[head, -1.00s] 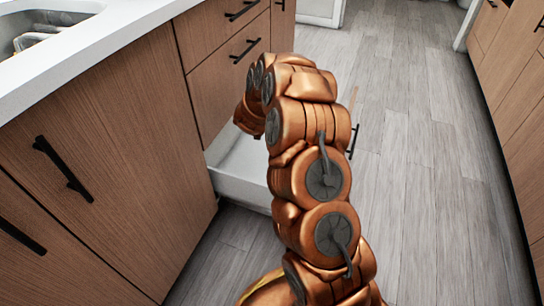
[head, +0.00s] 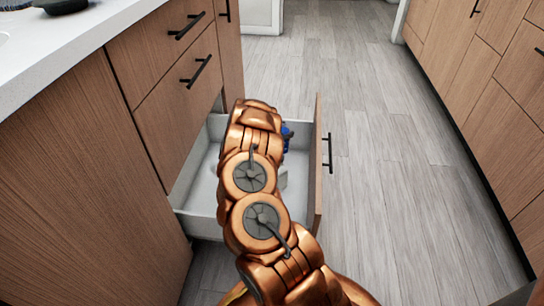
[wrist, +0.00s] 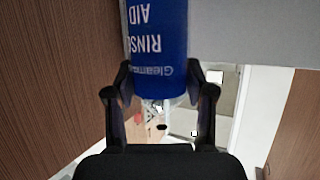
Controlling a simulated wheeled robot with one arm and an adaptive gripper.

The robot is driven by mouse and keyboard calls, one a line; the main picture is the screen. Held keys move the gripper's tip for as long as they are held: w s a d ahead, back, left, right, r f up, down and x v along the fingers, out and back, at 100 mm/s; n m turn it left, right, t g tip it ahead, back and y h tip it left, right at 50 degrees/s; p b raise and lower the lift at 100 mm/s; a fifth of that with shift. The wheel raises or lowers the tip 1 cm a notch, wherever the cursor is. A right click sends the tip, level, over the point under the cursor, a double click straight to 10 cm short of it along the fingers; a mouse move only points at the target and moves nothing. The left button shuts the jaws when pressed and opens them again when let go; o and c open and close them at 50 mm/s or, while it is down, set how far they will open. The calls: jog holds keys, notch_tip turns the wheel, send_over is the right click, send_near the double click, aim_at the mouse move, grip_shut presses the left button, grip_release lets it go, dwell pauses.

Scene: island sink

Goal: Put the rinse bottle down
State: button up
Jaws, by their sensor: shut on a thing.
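The rinse bottle (wrist: 158,32) is blue with white "RINSE AID" lettering, which reads upside down in the wrist view. My gripper (wrist: 160,86) is shut on it, with one dark finger on each side. In the head view a small blue part (head: 287,134) shows past my arm, over the open drawer; it is probably the bottle. My arm hides most of the gripper and bottle there. I cannot tell whether the bottle touches the drawer.
A white drawer (head: 190,195) stands pulled out from the wooden island, its front panel (head: 318,165) to the right. The white countertop (head: 40,62) is at upper left. Grey floor (head: 390,190) is free to the right.

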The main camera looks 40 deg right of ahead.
jog(key=shift+f+b, duration=1.35)
jog(key=shift+f, duration=2.1)
jog(key=shift+f, duration=0.1)
jog(key=o, duration=1.4)
jog(key=shift+f, duration=0.1)
jog(key=shift+a+r, duration=0.2)
jog(key=shift+r, duration=0.1)
jog(key=p+v, duration=0.3)
jog(key=v, duration=0.4)
jog(key=shift+a, duration=0.15)
